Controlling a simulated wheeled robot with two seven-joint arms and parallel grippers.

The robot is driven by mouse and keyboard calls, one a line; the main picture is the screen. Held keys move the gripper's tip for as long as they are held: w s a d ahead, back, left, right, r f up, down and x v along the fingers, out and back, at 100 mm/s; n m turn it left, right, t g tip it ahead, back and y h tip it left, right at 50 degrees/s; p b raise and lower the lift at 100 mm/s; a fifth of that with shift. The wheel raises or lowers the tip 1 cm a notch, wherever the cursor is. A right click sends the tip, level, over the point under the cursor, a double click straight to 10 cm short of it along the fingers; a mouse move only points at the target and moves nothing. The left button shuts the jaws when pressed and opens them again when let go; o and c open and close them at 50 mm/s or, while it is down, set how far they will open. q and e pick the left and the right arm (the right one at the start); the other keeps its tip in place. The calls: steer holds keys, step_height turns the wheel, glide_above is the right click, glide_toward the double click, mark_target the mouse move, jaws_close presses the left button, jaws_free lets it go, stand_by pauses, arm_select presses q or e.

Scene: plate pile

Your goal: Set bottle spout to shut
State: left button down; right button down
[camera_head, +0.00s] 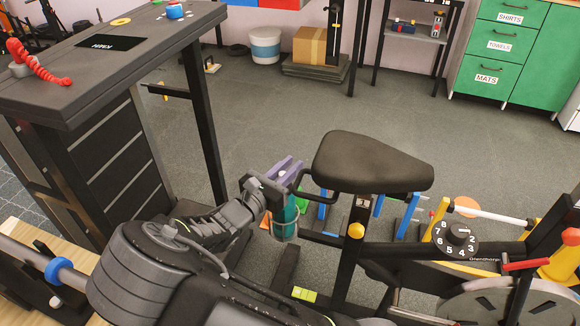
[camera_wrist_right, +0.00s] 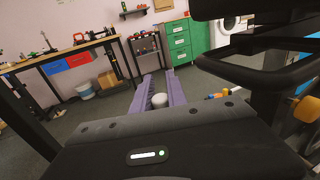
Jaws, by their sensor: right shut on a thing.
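A teal bottle (camera_head: 284,222) stands upright in a wire holder beside the exercise bike, below my right gripper. My right gripper (camera_head: 286,168) has purple fingers and is shut on the bottle's white spout (camera_wrist_right: 160,100). In the right wrist view the purple fingers (camera_wrist_right: 160,91) lie on both sides of the spout. The gripper body hides the rest of the bottle there. Whether the spout is raised or pushed down cannot be told. My left gripper is not in view.
The bike's black seat (camera_head: 372,160) is close to the right of my gripper, with a handle-like bar between. A dial (camera_head: 456,240) sits further right. A dark cabinet (camera_head: 110,140) stands at the left. The floor behind is mostly open.

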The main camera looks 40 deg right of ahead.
stand_by(0.6)
steer(key=shift+f, duration=0.3)
steer(key=shift+f+p, duration=0.3)
steer(key=shift+f, duration=0.3)
steer(key=c, duration=1.3)
jaws_free()
steer(key=shift+a+r, duration=0.1)
steer(key=p+v, duration=0.1)
steer(key=v, duration=0.6)
steer(key=shift+a, duration=0.3)
steer(key=shift+s, duration=0.1)
